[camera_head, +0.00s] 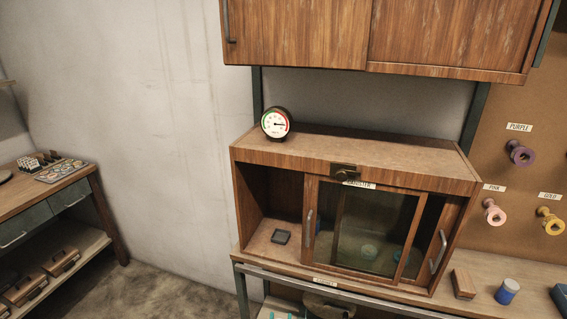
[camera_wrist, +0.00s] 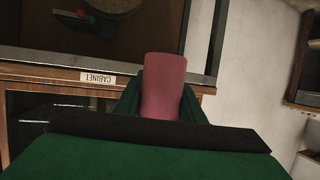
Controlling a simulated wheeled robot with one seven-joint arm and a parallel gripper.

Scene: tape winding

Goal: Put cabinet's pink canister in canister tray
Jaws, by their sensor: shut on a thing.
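In the wrist view, my gripper (camera_wrist: 160,100) is shut on a pink canister (camera_wrist: 164,80), with its green fingers on either side of it. The canister's lower end is hidden by the gripper. The gripper and this canister do not show in the head view. The wooden cabinet (camera_head: 400,167) stands on a bench in the head view, its left section open and the rest behind sliding glass doors. A small dark square pad (camera_head: 281,237) lies in the open section with nothing on it. I cannot pick out the canister tray for sure.
A gauge (camera_head: 276,124) stands on the cabinet. A blue canister (camera_head: 507,291) and a wooden block (camera_head: 463,283) are on the bench at right. A tray of small coloured pieces (camera_head: 62,171) lies on the left table.

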